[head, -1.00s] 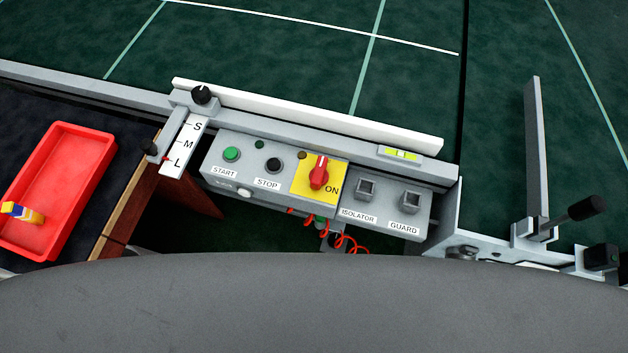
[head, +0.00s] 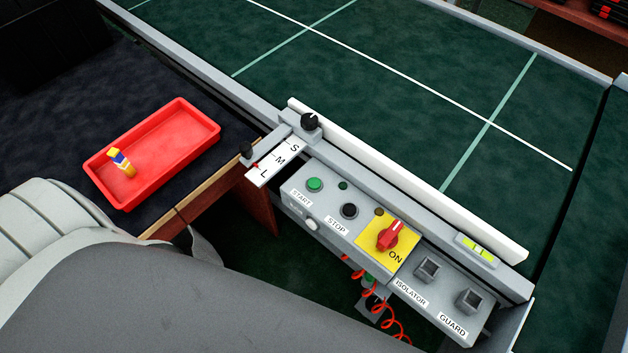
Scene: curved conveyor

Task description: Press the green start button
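The green start button (head: 315,185) is a round cap at the upper left end of the grey control box (head: 372,207), above the START label. The black stop button (head: 349,211) sits to its right. A red rotary isolator switch (head: 388,235) on a yellow plate is farther along, beside the word ON. Nothing covers the start button. Neither gripper shows in the head view; only my own grey body parts fill the lower left.
The green conveyor belt (head: 400,95) lies behind the box, edged by a white guide rail (head: 410,178). An S-M-L scale (head: 275,163) with black knobs adjoins the box. A red tray (head: 185,140) with a small yellow, white and blue item (head: 121,162) stands on the dark table.

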